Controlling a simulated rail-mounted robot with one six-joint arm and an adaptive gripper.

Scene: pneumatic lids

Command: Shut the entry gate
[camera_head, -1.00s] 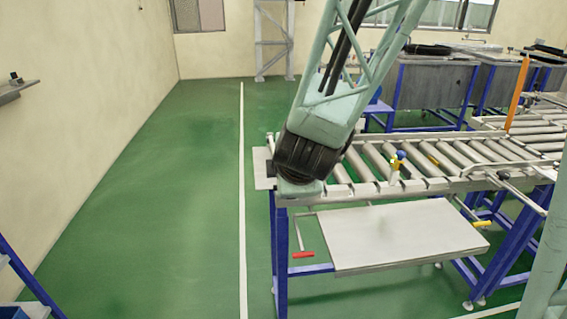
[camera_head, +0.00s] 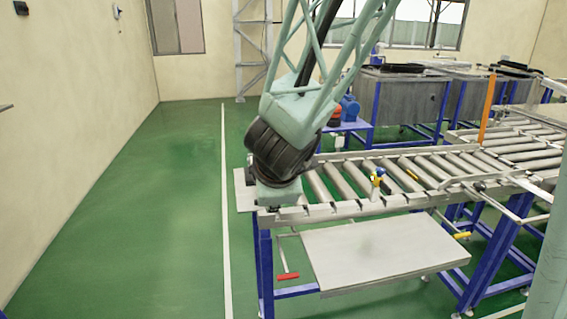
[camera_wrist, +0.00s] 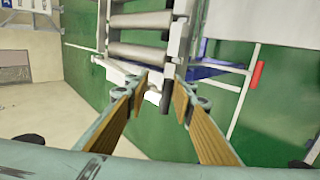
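The roller conveyor (camera_head: 345,208) has a pale plate (camera_head: 243,190) at its left end. I cannot tell for certain which part is the entry gate. In the wrist view, the conveyor's end bar (camera_wrist: 130,75) and a grey bar with a dark tip (camera_wrist: 166,100) lie just beyond my gripper (camera_wrist: 161,88). The dark tip shows in the gap between the fingers, with no clear contact. My gripper is open, its tan-padded fingers spread. In the head view my wrist hangs over the conveyor's left end and hides most of the gripper.
A grey panel (camera_head: 385,252) sits below the rollers, with a red handle (camera_head: 288,276) at its left and a yellow handle (camera_head: 462,235) at its right. A blue-and-yellow knob (camera_head: 377,178) and an orange post (camera_head: 487,108) rise along the conveyor. Green floor (camera_head: 150,220) is clear left.

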